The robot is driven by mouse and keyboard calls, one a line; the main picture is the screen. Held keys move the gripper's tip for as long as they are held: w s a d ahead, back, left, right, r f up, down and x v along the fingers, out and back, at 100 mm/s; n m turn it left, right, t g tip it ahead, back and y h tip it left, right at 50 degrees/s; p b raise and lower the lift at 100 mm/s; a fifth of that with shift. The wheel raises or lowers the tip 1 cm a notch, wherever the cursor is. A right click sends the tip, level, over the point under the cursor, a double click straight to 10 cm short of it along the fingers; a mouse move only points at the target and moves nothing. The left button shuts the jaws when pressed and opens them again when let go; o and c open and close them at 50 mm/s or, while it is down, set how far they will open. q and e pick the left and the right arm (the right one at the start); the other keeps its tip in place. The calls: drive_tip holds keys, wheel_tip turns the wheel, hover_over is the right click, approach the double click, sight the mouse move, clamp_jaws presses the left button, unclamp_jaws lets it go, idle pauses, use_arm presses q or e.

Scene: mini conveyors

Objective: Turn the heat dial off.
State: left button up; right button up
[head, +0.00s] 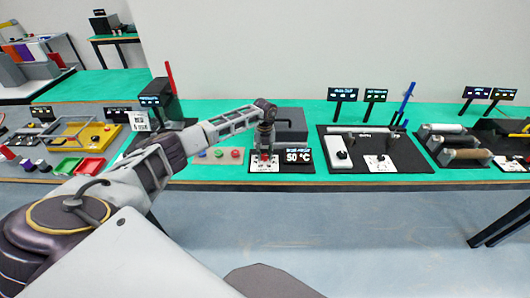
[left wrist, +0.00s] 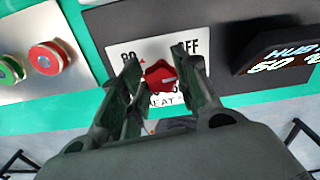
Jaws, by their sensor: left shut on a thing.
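The red heat dial (left wrist: 160,75) sits on a white panel (left wrist: 125,48) with "OFF" printed at its upper right, "80" at its upper left and "HEAT" below. A pale mark shows on the dial, but I cannot tell exactly what it points at. My left gripper (left wrist: 153,88) has its two fingers on either side of the dial and is shut on it. In the head view the left gripper (head: 265,152) points down at the same panel (head: 264,167), mostly covering the dial. The display (head: 298,156) beside it reads 50 °C. My right gripper is not in view.
A strip with green and red buttons (head: 219,153) lies left of the panel. A dark grey box (head: 290,121) stands behind.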

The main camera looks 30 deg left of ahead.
sight(264, 155)
use_arm(q)
drive_tip(key=n+p, duration=0.1)
drive_tip(key=n, duration=0.3)
drive_tip(key=shift+a+r+n+p, duration=0.1)
drive_tip(key=shift+n+p, duration=0.2)
drive_tip(key=shift+s+n, duration=0.1)
drive_tip(key=shift+n, duration=0.5)
drive_tip(key=o, duration=1)
wheel_tip(264, 155, up, 12)
idle(0.3)
idle(0.5)
